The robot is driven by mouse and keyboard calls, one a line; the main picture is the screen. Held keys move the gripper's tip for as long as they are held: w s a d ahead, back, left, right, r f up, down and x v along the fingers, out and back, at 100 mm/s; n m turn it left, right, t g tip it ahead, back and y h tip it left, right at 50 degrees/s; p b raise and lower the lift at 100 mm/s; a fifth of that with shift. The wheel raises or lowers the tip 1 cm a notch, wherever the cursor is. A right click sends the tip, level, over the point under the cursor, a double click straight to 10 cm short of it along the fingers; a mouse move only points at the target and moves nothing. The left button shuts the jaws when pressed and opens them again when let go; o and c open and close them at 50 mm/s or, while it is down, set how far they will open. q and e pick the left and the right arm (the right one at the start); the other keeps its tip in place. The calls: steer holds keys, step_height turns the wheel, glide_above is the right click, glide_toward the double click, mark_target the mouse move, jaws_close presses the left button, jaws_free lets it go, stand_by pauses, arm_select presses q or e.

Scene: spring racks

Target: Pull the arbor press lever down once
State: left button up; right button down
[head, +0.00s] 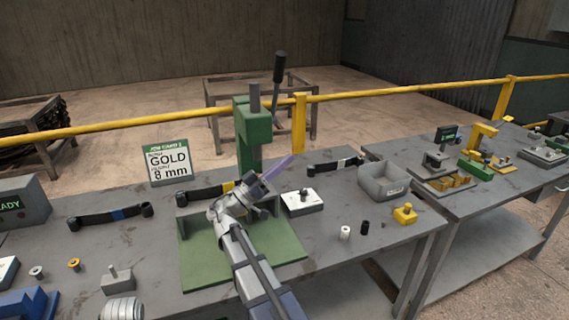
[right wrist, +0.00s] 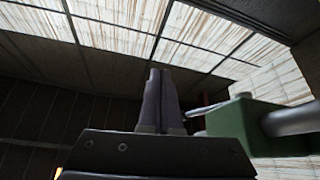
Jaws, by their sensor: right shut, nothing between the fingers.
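The green arbor press (head: 243,128) stands on a green base plate (head: 205,262) on the near bench. Its lever, with a black handle (head: 280,66), points up above the press head, slightly to the right. My right gripper (head: 288,160) is in front of the press column, below the lever handle, with its purple fingers pointing up and right. The fingers are shut and empty, and apart from the handle. In the right wrist view the shut fingers (right wrist: 160,75) point up, with the green press head (right wrist: 240,125) and a grey cylinder (right wrist: 295,120) to their right. My left gripper is not in view.
A job card (head: 168,163) reads GOLD 8 mm. A yellow rail (head: 390,91) runs behind the bench.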

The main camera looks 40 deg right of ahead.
steer(key=shift+w, duration=0.15)
stand_by(0.6)
steer(key=w+r+p, duration=0.2)
steer(key=w, duration=0.2)
steer(key=s+a+f+b, duration=0.2)
steer(key=s+a, duration=0.1)
steer(key=a, duration=0.6)
steer(key=shift+a+f, duration=0.2)
